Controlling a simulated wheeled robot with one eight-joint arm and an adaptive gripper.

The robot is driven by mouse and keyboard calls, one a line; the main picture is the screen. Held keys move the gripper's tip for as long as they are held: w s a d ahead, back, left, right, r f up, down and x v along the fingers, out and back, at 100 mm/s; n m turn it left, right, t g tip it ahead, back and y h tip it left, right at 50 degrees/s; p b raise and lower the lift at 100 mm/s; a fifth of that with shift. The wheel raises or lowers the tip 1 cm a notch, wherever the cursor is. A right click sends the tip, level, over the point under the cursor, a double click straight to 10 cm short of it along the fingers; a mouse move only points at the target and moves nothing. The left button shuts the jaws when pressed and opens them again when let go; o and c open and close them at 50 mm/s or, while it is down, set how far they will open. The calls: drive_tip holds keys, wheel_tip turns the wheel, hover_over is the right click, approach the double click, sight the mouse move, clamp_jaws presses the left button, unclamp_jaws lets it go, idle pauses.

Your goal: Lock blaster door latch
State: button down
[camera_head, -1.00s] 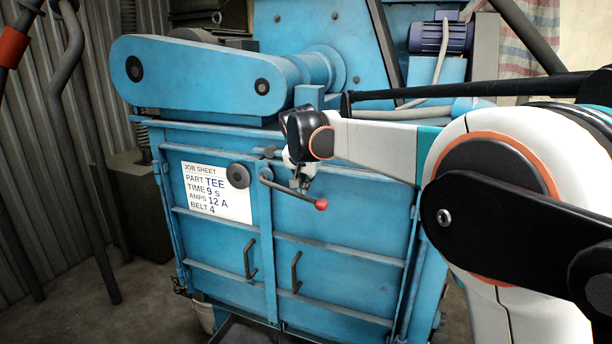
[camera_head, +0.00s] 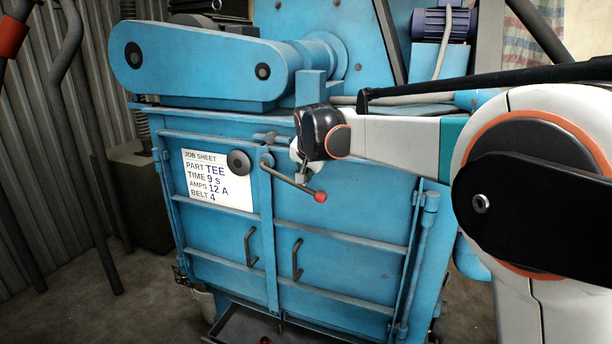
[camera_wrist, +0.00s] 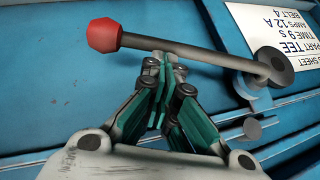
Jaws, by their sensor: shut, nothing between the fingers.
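The blaster door latch is a dark lever (camera_head: 285,180) with a red knob (camera_head: 320,196) at its end. It slopes down to the right from its pivot (camera_head: 265,161) near the seam of the blue doors (camera_head: 340,205). In the wrist view the lever (camera_wrist: 190,50) crosses in front of the fingertips, with the red knob (camera_wrist: 104,35) at left and the pivot (camera_wrist: 272,66) at right. My gripper (camera_wrist: 171,58) is shut and empty. Its tips are at the middle of the lever, close to or touching it. It also shows in the head view (camera_head: 303,178), above the lever.
Two door handles (camera_head: 251,247) (camera_head: 297,259) stand out below. A blue belt housing (camera_head: 195,66) is above the doors. Floor at left is partly clear, with dark pipes.

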drive_tip(key=w+a+f+m+t+y+b, duration=0.1)
drive_tip(key=a+f+y+b, duration=0.3)
drive_tip(key=b, duration=0.4)
drive_tip(key=w+a+f+m+t+y+b, duration=0.2)
drive_tip(key=a+f+m+t+y+b, duration=0.1)
drive_tip(key=f+b, duration=0.5)
drive_tip(key=shift+w+a+f+t+y, duration=0.15)
drive_tip(key=shift+a+f+t+y, duration=0.55)
drive_tip(key=shift+a, duration=0.65)
drive_tip(key=shift+f, duration=0.1)
